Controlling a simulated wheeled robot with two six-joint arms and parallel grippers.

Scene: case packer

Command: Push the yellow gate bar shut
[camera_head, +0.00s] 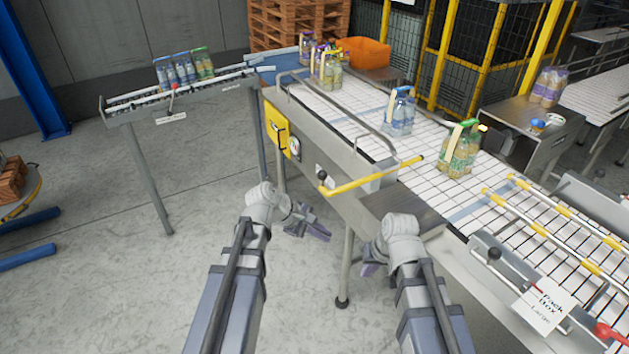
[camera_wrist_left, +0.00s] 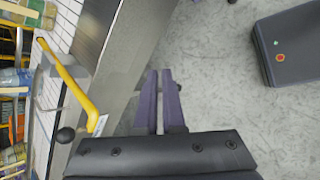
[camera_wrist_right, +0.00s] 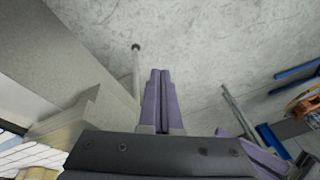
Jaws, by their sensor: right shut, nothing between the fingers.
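The yellow gate bar (camera_head: 375,180) has a black ball knob (camera_head: 322,175) at its near left end. It reaches out over the near side of the conveyor, its far end by the belt's near edge. It also shows in the left wrist view (camera_wrist_left: 72,82), left of my fingers. My left gripper (camera_head: 318,228) hangs below and near the knob, apart from the bar. Its two fingers (camera_wrist_left: 160,100) are slightly parted with nothing between them. My right gripper (camera_head: 369,269) is low beside the conveyor frame, partly hidden by its wrist. Its fingers (camera_wrist_right: 160,100) are shut and empty.
Bottle packs (camera_head: 399,111) stand on the white conveyor belt (camera_head: 358,98). Metal guide rails (camera_head: 345,115) line its near edge. Yellow-and-white rails (camera_head: 550,238) and a "Pack Box Large" sign (camera_head: 545,304) are at right.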

